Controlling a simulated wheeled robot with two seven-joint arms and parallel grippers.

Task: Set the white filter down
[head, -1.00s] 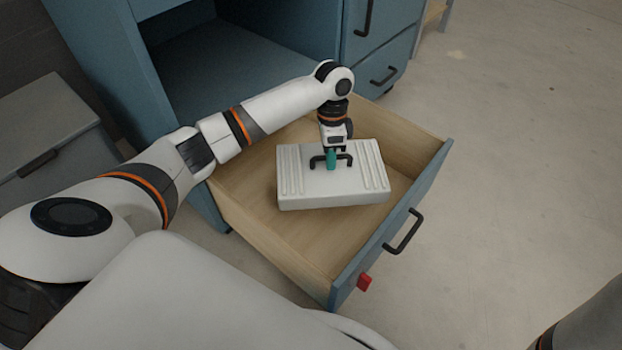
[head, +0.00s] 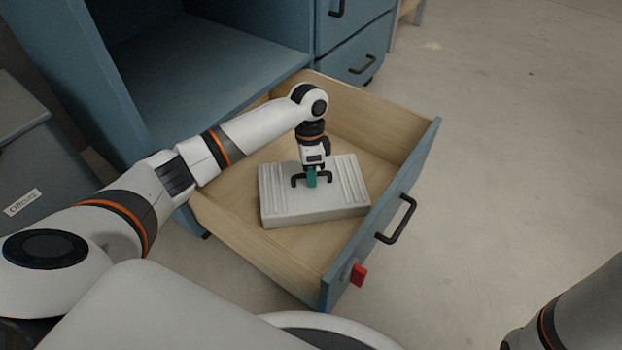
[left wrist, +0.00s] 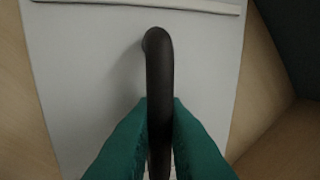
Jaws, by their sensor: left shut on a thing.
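The white filter (head: 341,204) is a flat white box with ribbed strips at both ends and a black handle in the middle of its top. It lies roughly level inside the open wooden drawer (head: 231,221). I cannot tell whether its underside touches the drawer floor. My left gripper (head: 312,182), with green fingers, is above the box and shut on its handle. In the left wrist view the fingers close on both sides of the black handle (left wrist: 159,75), over the filter's white top (left wrist: 90,70). My right gripper is out of view.
The drawer's blue front has a black pull (head: 397,220) and a red piece (head: 358,275) near its near corner. A blue cabinet (head: 62,75) stands behind with an open compartment. A grey case (head: 45,165) is at the left. The floor at the right is clear.

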